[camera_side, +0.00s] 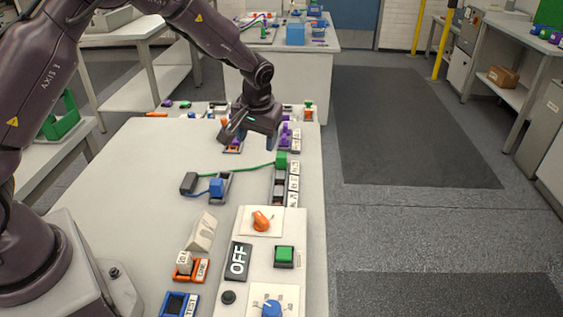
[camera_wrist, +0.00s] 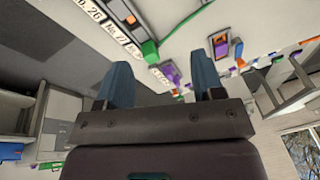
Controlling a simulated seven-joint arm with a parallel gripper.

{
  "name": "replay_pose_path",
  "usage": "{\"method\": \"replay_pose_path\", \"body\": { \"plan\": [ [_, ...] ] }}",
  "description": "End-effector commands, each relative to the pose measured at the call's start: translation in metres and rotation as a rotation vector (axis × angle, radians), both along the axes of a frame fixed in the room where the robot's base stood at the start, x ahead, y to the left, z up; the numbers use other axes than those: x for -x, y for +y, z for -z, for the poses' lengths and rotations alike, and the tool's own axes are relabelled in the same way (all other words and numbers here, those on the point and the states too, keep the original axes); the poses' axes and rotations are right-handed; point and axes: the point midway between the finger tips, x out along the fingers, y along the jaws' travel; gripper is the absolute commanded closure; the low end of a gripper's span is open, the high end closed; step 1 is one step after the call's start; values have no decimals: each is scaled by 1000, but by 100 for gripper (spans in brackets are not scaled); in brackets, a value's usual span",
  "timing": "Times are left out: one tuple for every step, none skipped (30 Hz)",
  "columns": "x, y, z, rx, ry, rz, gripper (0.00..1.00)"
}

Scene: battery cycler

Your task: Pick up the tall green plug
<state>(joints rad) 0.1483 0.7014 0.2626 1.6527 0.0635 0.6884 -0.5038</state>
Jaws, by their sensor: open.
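A green plug (camera_side: 281,159) stands at the far end of a dark socket row near the table's right edge, with a green cable running left from it. In the wrist view the green plug (camera_wrist: 150,50) shows beyond the fingers, between them in the picture. My gripper (camera_side: 252,138) is above the table, behind and to the left of the plug and apart from it. Its blue fingers (camera_wrist: 163,80) are spread with nothing between them. I cannot tell whether this plug is the taller one; another small green piece (camera_side: 308,104) stands at the table's back right.
A blue plug (camera_side: 217,187) sits in a dark holder beside a dark box (camera_side: 188,183). Purple pieces (camera_side: 285,135) stand close to my gripper. The table's left middle is clear.

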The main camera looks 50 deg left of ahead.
Motion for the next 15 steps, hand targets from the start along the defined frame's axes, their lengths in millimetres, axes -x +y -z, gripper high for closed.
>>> {"method": "replay_pose_path", "body": {
  "plan": [
    [-14,4,13,-20,-22,-34,38],
    [-22,6,17,-29,-42,-58,38],
    [-35,9,20,-37,-79,-92,38],
    [-44,11,20,-41,-110,-118,38],
    [-53,13,14,-39,-150,-144,38],
    [-63,13,5,-32,-196,-177,38],
    [-66,12,2,-26,-217,-195,38],
    [-67,12,2,-21,-227,-214,38],
    [-67,12,3,-16,-234,-234,38],
    [-68,13,5,-14,-236,-243,38],
    [-68,13,7,-13,-239,-252,38],
    [-69,15,12,-12,-238,-258,38],
    [-70,16,16,-11,-237,-260,38],
    [-71,17,21,-11,-236,-261,38],
    [-73,19,28,-11,-237,-259,38]
  ]
}}
